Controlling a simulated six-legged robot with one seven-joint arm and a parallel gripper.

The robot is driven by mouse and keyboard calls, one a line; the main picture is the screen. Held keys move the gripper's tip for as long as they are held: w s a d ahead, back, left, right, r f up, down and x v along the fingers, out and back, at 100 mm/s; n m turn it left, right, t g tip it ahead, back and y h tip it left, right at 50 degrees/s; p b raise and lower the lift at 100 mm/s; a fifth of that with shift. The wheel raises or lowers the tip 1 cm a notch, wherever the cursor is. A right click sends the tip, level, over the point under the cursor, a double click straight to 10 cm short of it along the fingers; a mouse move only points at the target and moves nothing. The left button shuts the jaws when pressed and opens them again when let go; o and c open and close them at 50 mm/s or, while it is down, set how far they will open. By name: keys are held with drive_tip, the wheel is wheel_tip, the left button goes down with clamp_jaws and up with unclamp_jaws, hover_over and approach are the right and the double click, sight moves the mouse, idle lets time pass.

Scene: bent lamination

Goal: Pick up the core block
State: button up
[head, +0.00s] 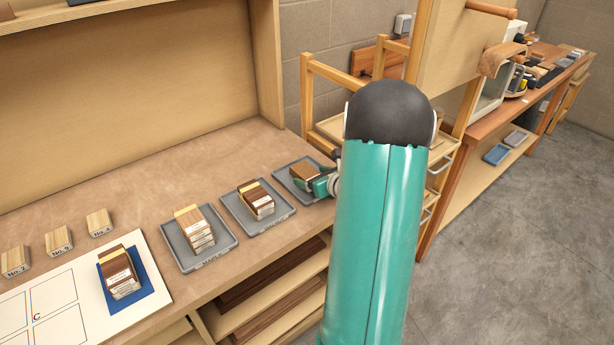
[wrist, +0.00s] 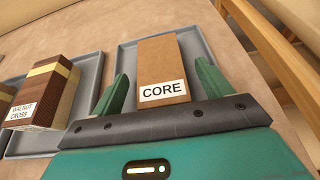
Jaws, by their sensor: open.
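The core block (wrist: 160,60) is a plain brown wooden block with a white label reading CORE, in the wrist view. It lies in a grey tray (wrist: 126,57). My gripper (wrist: 162,83) is open, with one green finger on each side of the block's labelled end. I see gaps between the fingers and the block, and cannot tell whether either touches it. In the head view the block (head: 304,171) shows at the far right tray, partly hidden behind my gripper (head: 318,182).
A tray with a striped block labelled WALNUT CROSS (wrist: 40,95) stands just left. Further left in the head view are another tray with stacked striped blocks (head: 195,228), a blue square with a block (head: 122,272), and small numbered blocks (head: 59,240). A wooden rack (head: 318,100) stands behind on the right.

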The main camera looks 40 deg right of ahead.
drive_tip(key=shift+w+f, duration=0.15)
drive_tip(key=shift+w, duration=0.1)
drive_tip(key=c, duration=1.1)
drive_tip(key=shift+r, duration=0.75)
drive_tip(key=s+a+r, duration=0.3)
drive_tip(key=r, duration=0.1)
drive_tip(key=s+a+r, duration=0.6)
drive_tip(key=s+r, duration=0.1)
drive_tip(key=shift+s+a+r, duration=0.1)
drive_tip(key=shift+a+r, duration=0.2)
